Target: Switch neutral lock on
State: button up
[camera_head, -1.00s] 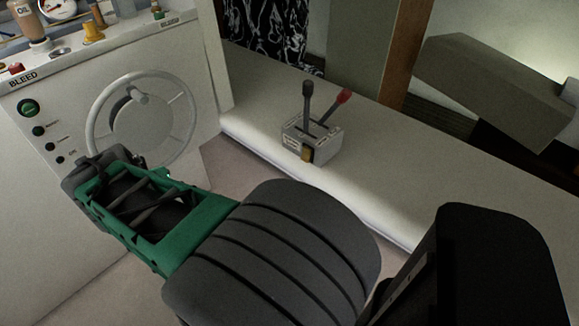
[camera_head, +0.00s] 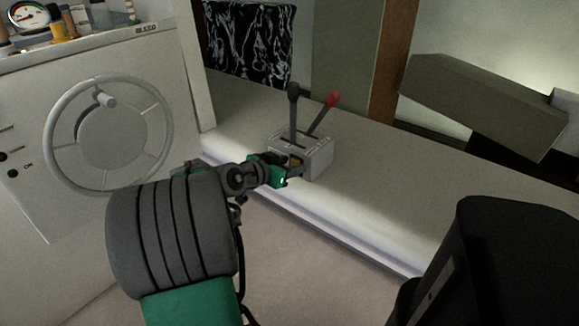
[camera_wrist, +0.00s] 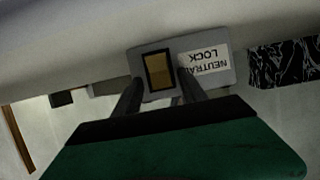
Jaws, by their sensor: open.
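The neutral lock switch is a yellow-brown rocker in a dark frame, seen in the wrist view (camera_wrist: 158,71) beside a white label reading "NEUTRAL LOCK" (camera_wrist: 205,62), upside down there. It sits on the front of a grey control box (camera_head: 312,153) on the white ledge. The box bears a black-knobbed lever (camera_head: 293,108) and a red-knobbed lever (camera_head: 325,112). My gripper (camera_head: 290,170) is close in front of the box's front face, and its fingers (camera_wrist: 157,92) point at the switch, one on each side of it. The gripper is open and empty. Whether it touches the box cannot be told.
A steering wheel (camera_head: 108,136) on a white console stands at left, with gauge and bottles on top. A wooden post (camera_head: 392,60) and a grey slanted block (camera_head: 485,105) are behind the ledge (camera_head: 400,190). The ledge right of the box is clear.

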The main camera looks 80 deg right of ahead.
grip_shut()
dwell(0.5)
